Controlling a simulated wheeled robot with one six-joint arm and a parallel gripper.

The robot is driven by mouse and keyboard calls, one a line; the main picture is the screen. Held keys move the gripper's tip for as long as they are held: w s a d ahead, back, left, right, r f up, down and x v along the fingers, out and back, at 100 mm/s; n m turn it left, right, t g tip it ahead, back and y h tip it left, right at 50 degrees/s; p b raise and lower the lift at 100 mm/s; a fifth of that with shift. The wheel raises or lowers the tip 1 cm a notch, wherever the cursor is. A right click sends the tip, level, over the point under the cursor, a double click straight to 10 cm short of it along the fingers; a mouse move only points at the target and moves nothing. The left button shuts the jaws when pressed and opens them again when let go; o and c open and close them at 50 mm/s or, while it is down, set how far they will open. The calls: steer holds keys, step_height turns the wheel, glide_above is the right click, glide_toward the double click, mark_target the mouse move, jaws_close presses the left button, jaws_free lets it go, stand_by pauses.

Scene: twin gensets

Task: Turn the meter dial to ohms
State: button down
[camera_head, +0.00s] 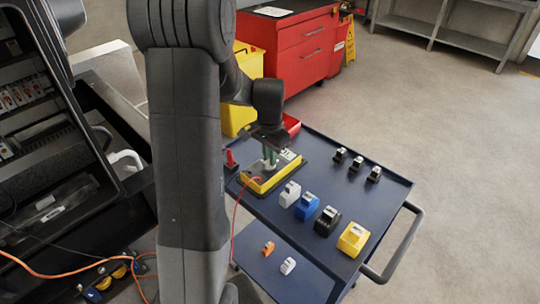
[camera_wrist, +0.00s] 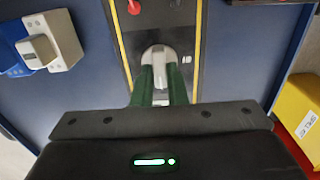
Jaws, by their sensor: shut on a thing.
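The yellow-edged meter (camera_head: 262,184) lies on the dark blue cart top, with a red lead at its left end. In the wrist view the meter's dark face (camera_wrist: 211,50) has yellow edges. Its light grey dial (camera_wrist: 160,57) stands near the middle of the face. My gripper (camera_head: 268,160) points down over the meter. In the wrist view its green fingers (camera_wrist: 161,85) are shut on the dial, one on each side. The dial's markings are too small to read, and the fingers hide part of it.
White, blue, black and yellow blocks (camera_head: 353,239) stand in a row on the cart (camera_head: 385,190). Several small black items (camera_head: 357,163) stand behind them. A red cabinet (camera_head: 300,50) and a yellow bin (camera_head: 245,62) are behind the cart. An open dark genset enclosure (camera_head: 60,110) is at left.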

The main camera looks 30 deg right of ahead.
steer(key=c, duration=1.4)
jaws_free()
steer(key=shift+c, duration=0.2)
step_height(320, 180, up, 14)
steer(key=shift+f, duration=0.1)
step_height(320, 180, down, 14)
steer(key=shift+r, duration=0.1)
